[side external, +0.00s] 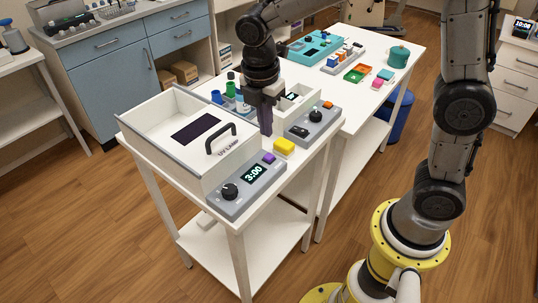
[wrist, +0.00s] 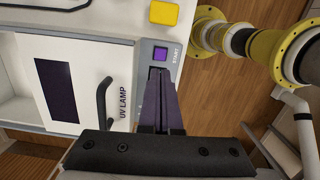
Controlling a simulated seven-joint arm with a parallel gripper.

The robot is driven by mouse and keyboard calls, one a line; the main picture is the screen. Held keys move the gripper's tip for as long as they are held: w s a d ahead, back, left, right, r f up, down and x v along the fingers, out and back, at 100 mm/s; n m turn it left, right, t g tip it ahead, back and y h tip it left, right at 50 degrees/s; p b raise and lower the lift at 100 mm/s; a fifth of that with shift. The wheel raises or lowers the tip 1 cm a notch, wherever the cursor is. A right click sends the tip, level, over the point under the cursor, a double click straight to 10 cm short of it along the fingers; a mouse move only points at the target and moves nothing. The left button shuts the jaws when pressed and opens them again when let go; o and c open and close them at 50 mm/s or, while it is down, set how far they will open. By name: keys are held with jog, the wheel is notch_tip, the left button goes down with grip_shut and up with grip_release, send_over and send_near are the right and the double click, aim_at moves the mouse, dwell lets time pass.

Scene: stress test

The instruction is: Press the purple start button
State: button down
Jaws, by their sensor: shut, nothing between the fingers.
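The purple start button (side external: 268,158) sits at the far end of a grey control panel (side external: 246,190), past a display reading 3:00 and a black knob. In the wrist view the square purple button (wrist: 160,54) is uncovered, with START printed beside it. My gripper (side external: 266,133) points down, its dark fingers together and empty. In the side view its tips appear above the button in the picture, with a gap. In the wrist view my gripper's tips (wrist: 160,71) lie just below the button in the picture and hide the display and knob.
A white UV lamp box (side external: 165,115) with a raised black handle (side external: 221,139) stands left of the panel. A yellow block (side external: 284,146) lies close to the button. Another grey device with a knob (side external: 313,122) is to the right. Bottles and small items crowd behind my gripper.

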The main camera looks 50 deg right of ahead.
aim_at(269, 156)
jog(key=shift+d+f, duration=0.2)
jog(key=shift+f, duration=1.55)
jog(key=shift+d+f, duration=0.15)
jog(key=shift+f, duration=1.55)
jog(key=shift+f, duration=0.55)
jog(key=shift+s+a+r, duration=0.1)
jog(key=shift+a+r, duration=0.2)
jog(key=shift+a, duration=0.5)
jog(key=shift+a+r, duration=0.3)
jog(key=shift+a, duration=0.45)
notch_tip(269, 156, up, 14)
jog(key=a, duration=0.1)
jog(key=shift+a+f, duration=0.15)
